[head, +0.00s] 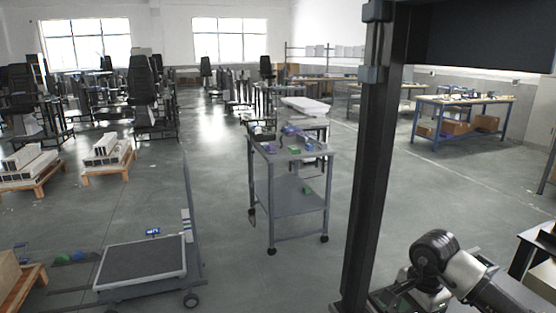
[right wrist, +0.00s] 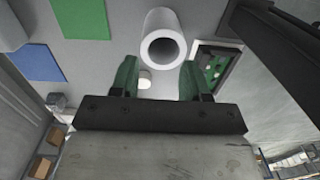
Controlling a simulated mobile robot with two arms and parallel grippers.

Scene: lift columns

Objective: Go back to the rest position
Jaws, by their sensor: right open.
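My right gripper (right wrist: 158,80) shows in the right wrist view with its two green fingers spread apart. A pale grey tube (right wrist: 163,22) with a round open end lies beyond the fingertips, and nothing is visibly clamped between the fingers. In the head view my right arm reaches in at the lower right, beside the foot of a dark lift column (head: 370,170). Its fingers cannot be made out there. My left gripper does not show in either view.
A grey cart (head: 290,198) holding small coloured parts stands mid-floor. A flat trolley (head: 140,262) stands at the lower left. A dark tray with a green board (right wrist: 212,68) lies right of the fingers, and green (right wrist: 80,18) and blue (right wrist: 36,62) panels lie left.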

